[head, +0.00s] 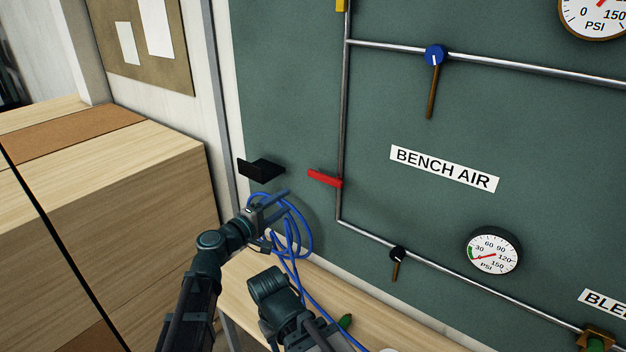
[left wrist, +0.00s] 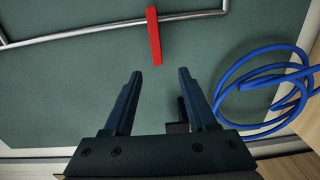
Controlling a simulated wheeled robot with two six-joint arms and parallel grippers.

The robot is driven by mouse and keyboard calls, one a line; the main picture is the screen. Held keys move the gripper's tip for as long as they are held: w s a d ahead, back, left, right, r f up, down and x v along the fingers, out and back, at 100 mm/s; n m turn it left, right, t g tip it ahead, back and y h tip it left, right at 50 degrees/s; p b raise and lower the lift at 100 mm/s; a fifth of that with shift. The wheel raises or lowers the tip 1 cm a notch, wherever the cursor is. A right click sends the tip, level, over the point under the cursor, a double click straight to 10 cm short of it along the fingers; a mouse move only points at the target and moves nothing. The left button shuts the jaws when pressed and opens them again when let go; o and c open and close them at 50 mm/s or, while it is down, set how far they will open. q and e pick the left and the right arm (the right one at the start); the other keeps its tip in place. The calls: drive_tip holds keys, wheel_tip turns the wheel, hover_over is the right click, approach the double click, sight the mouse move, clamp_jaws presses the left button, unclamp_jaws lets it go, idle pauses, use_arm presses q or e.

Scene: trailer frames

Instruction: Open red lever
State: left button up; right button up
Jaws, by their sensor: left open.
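The red lever (head: 325,178) sits on the vertical metal pipe on the green panel, sticking out to the left of the pipe in the head view. In the left wrist view the red lever (left wrist: 154,36) lies beyond the fingertips, across the pipe. My left gripper (head: 278,204) is below and to the left of the lever in the head view. It is open and empty, and in the left wrist view its fingers (left wrist: 160,74) point toward the lever without touching it. My right gripper cannot be made out; a dark arm part shows at the bottom of the head view.
A black bracket (head: 261,169) juts from the panel left of the lever. A coiled blue hose (head: 308,240) hangs behind my left gripper. A black-hubbed valve (head: 397,255), a gauge (head: 492,252) and a blue valve (head: 435,55) are on the panel. Wooden cabinets (head: 130,200) stand left.

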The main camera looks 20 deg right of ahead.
sight(317, 177)
use_arm(q)
drive_tip(key=x, duration=1.4)
drive_tip(key=shift+w+r, duration=0.2)
drive_tip(key=shift+r, duration=0.15)
clamp_jaws()
idle(1.0)
